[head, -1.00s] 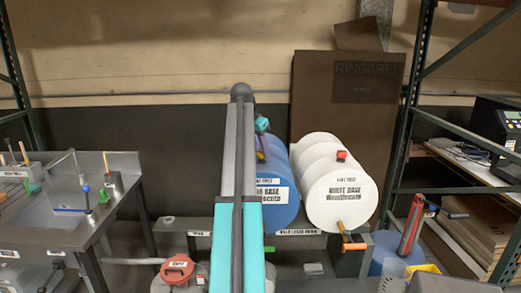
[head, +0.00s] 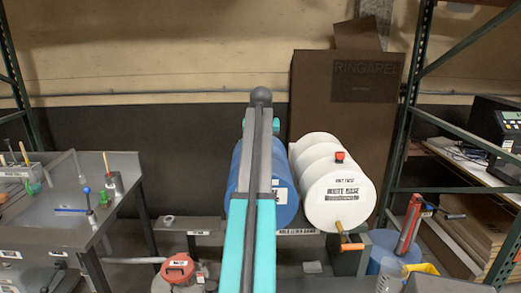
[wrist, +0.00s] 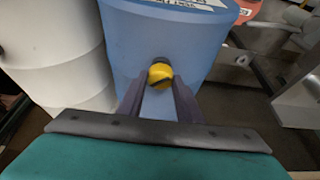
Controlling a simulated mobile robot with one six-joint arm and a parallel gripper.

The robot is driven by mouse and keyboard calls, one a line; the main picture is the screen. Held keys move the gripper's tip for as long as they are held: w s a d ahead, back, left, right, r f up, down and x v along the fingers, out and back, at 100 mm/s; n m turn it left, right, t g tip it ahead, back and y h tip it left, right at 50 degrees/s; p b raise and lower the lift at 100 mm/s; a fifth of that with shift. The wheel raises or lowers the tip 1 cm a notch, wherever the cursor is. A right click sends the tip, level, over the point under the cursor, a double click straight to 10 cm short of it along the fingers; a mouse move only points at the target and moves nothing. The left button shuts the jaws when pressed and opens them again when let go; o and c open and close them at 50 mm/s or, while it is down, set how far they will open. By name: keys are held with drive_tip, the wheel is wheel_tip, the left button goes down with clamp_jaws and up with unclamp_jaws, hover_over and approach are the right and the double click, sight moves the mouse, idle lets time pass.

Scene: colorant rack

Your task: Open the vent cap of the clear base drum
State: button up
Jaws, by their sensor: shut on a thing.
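The blue drum (head: 284,196) lies on its side on the stand, mostly hidden behind my arm in the head view; its label is largely covered there. In the wrist view the blue drum (wrist: 190,35) fills the middle. A yellow cap (wrist: 160,72) sits on it. My gripper (wrist: 159,86) has its two dark fingers on either side of the yellow cap and is shut on it. In the head view my gripper and the cap are hidden behind the arm.
The white base drum (head: 343,200), with a red cap (head: 339,156) and an orange-handled tap (head: 352,246), lies right beside the blue one. A metal bench (head: 60,215) stands left. A red-lidded can (head: 178,268) is on the floor. A green rack (head: 405,150) stands right.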

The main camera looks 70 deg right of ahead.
drive_tip(key=n+t, duration=0.1)
drive_tip(key=n, duration=0.1)
drive_tip(key=n+y, duration=0.1)
drive_tip(key=n, duration=0.2)
drive_tip(key=shift+s+d+r+t+p, duration=0.1)
drive_tip(key=shift+s+d+t+p, duration=0.1)
drive_tip(key=shift+t+p, duration=0.2)
drive_tip(key=shift+n+t+y, duration=0.4)
drive_tip(key=shift+n+y, duration=0.3)
drive_tip(key=shift+n, duration=1.5)
drive_tip(key=o, duration=1)
drive_tip(key=shift+s, duration=0.1)
drive_tip(key=b+v, duration=0.3)
drive_tip(key=v, duration=1)
drive_tip(key=shift+r, duration=0.3)
